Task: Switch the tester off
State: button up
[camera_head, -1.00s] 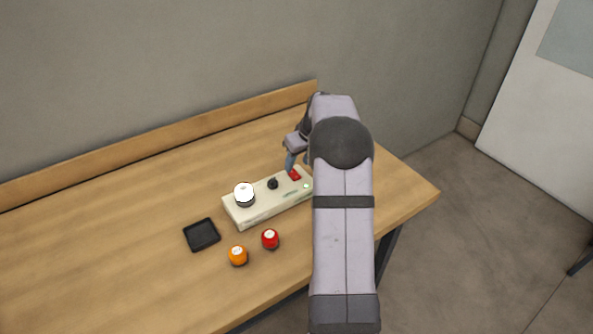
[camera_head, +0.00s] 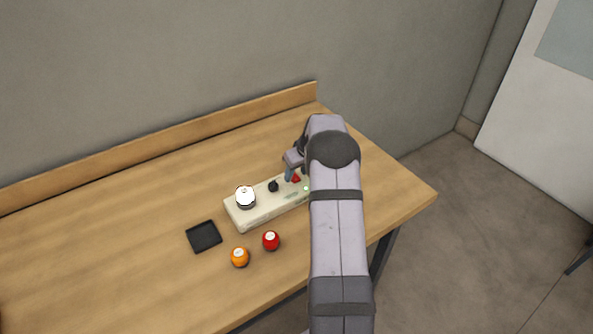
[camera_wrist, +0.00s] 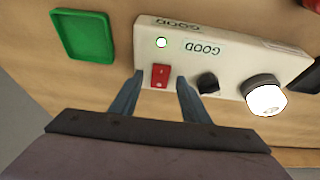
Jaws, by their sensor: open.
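The tester (camera_head: 262,211) is a long cream box on the table. In the wrist view its face (camera_wrist: 225,60) carries a red rocker switch (camera_wrist: 160,76), a lit pale-green lamp (camera_wrist: 162,42), "GOOD" labels and a black knob (camera_wrist: 208,83). A white-topped round piece (camera_wrist: 265,96) sits at its other end, also seen in the head view (camera_head: 245,195). My gripper (camera_wrist: 159,77) is open and empty, its fingertips on either side of the red switch in the picture. I cannot tell whether they touch the box. In the head view my gripper (camera_head: 289,174) is beside the switch (camera_head: 296,178), and my arm hides the tester's right end.
A black tray (camera_head: 204,236) lies left of the tester. An orange round piece (camera_head: 240,257) and a red one (camera_head: 271,240) stand in front. A green tray (camera_wrist: 83,36) shows beside the tester in the wrist view. The table's left part is clear.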

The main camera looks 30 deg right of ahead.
jog(key=shift+w+f, duration=0.1)
jog(key=shift+f, duration=0.2)
jog(key=shift+c, duration=0.3)
